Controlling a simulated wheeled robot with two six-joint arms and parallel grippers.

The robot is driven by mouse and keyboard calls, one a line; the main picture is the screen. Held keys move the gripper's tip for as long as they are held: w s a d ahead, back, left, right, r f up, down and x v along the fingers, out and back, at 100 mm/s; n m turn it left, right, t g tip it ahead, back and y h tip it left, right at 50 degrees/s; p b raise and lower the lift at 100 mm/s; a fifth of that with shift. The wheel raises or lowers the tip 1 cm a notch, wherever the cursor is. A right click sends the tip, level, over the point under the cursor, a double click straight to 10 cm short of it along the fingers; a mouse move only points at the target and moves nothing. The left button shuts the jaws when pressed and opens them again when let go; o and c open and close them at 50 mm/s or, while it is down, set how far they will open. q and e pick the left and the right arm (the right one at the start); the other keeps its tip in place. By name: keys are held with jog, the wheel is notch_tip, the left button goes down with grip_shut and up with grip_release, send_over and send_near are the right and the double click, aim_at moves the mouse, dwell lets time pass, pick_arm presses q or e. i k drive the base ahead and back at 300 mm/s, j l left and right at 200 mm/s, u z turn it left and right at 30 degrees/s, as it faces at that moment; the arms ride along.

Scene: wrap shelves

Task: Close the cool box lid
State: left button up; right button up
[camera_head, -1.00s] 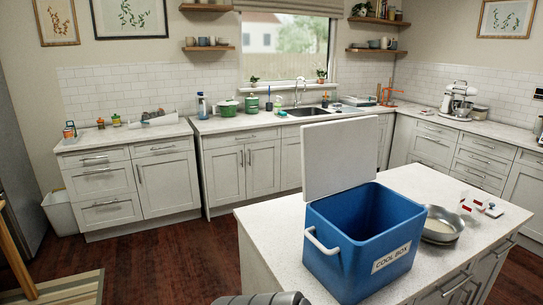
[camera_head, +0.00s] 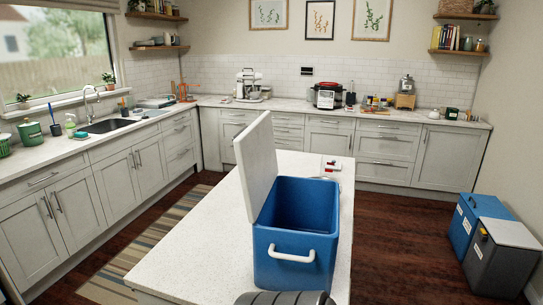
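A blue cool box (camera_head: 290,262) stands on the white-topped island, with a white handle (camera_head: 291,254) on its near side. Its white lid (camera_head: 256,163) is raised, standing up along the box's left side and leaning a little outward. The box is open and its blue inside shows; I see nothing in it. Neither of my grippers is in view.
The island top (camera_head: 200,243) is bare to the left of the box. Small red and white items (camera_head: 331,165) lie behind it. Counters line the walls. A striped rug (camera_head: 150,247) lies left of the island. Blue and grey bins (camera_head: 500,256) stand on the floor at right.

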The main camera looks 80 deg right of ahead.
aim_at(255, 147)
jog(key=i+l+z, duration=0.1)
jog(key=i+z, duration=0.95)
jog(key=z, duration=0.2)
jog(key=i+j+z, duration=0.25)
jog(key=z, duration=0.15)
jog(key=i+z, duration=0.1)
jog(key=z, duration=0.75)
jog(key=i+j+z, duration=0.1)
jog(key=z, duration=0.3)
jog(key=i+j+z, duration=0.1)
jog(key=z, duration=0.35)
jog(key=j+z, duration=0.1)
jog(key=z, duration=0.3)
jog(key=j, duration=0.3)
jog(key=k+j, duration=0.1)
jog(key=j, duration=0.25)
jog(key=l, duration=0.35)
jog(key=i+l, duration=0.15)
jog(key=l, duration=0.2)
